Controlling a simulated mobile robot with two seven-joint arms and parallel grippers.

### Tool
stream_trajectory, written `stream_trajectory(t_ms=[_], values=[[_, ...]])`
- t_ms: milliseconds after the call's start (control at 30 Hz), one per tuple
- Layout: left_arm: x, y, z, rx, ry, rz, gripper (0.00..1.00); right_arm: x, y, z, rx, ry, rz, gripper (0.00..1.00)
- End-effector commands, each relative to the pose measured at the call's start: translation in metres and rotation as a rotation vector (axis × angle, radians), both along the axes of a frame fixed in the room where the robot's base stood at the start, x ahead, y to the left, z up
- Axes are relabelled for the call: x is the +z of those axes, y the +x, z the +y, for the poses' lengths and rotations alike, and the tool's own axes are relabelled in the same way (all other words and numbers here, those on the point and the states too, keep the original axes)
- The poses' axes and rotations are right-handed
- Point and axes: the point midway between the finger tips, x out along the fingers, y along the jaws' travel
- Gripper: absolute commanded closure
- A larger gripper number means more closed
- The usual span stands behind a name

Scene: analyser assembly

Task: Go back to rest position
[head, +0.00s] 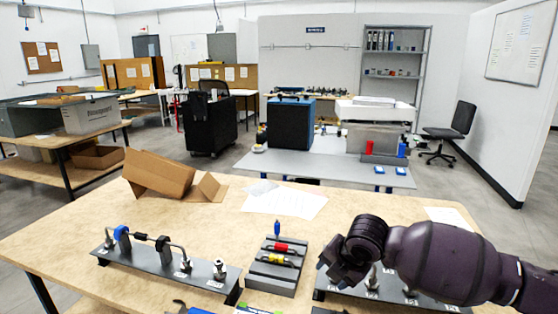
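My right arm comes in from the right edge, dark purple-black, over the front right of the wooden table (100,215). My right gripper (333,272) points down and left, above the left end of a dark plate with metal fittings (410,299). The view does not show whether its fingers are open or what is between them. The arm hides part of that plate. My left gripper is not in view.
A dark rail (150,265) with fittings lies on the table's left. A grey tray (272,281) with red and yellow tools stands in the middle. An open cardboard box (158,174) and papers (285,201) lie toward the back. A grey table (335,171) stands beyond.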

Motion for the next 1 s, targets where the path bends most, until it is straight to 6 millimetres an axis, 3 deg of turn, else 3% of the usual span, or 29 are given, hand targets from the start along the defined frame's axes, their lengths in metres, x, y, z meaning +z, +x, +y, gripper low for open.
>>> stream_trajectory(t_ms=[233, 467, 667, 1000], values=[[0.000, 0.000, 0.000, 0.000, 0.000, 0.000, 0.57, 0.029, 0.012, 0.048, -0.307, 0.464, -0.110, 0.44], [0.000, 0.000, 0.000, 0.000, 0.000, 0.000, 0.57, 0.030, -0.002, 0.063, -0.582, 0.952, -0.068, 0.44], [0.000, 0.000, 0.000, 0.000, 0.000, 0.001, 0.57, 0.016, -0.022, 0.046, -0.781, 1.262, -0.009, 0.44], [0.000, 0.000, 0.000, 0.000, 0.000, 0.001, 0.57, -0.039, -0.072, -0.018, -1.096, 1.563, 0.013, 0.44]])
